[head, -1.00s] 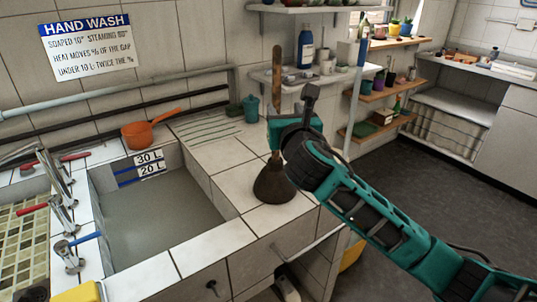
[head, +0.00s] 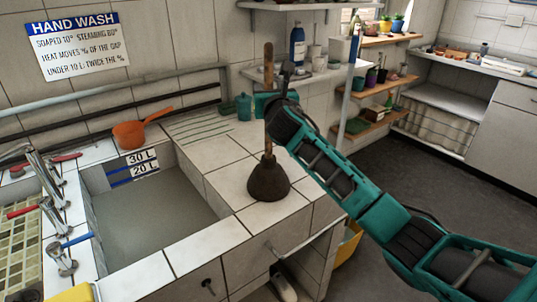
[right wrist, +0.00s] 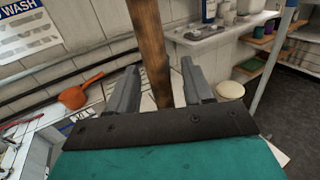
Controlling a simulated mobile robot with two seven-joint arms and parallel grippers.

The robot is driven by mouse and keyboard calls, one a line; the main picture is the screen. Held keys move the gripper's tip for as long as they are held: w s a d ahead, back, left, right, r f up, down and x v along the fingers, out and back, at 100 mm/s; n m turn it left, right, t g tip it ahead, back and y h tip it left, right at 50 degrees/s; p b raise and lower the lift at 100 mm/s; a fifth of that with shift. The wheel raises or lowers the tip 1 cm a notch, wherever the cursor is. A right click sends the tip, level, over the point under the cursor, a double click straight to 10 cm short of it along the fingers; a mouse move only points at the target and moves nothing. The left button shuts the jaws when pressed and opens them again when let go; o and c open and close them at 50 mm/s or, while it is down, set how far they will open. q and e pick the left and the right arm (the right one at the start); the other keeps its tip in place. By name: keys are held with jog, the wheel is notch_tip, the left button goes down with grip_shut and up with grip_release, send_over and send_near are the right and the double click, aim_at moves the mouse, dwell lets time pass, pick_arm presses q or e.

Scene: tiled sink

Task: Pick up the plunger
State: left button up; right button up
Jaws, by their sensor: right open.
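The plunger (head: 268,181) stands upright on the tiled counter to the right of the sink basin, its dark cup down and its wooden handle pointing up. In the head view my right gripper (head: 268,104) is at the handle, above the cup, and partly hidden by my own wrist. In the right wrist view the wooden handle (right wrist: 152,55) runs between the two grey fingers of the right gripper (right wrist: 152,90). The fingers are apart, with a gap visible on each side of the handle. My left gripper is not in view.
The water-filled basin (head: 160,215) lies left of the plunger. A shelf with a blue bottle (head: 297,45) is behind the handle. Taps (head: 55,220) line the left side.

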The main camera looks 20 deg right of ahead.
jog(key=shift+w, duration=0.4)
jog(key=shift+c, duration=0.4)
grip_shut()
jog(key=shift+r, duration=0.1)
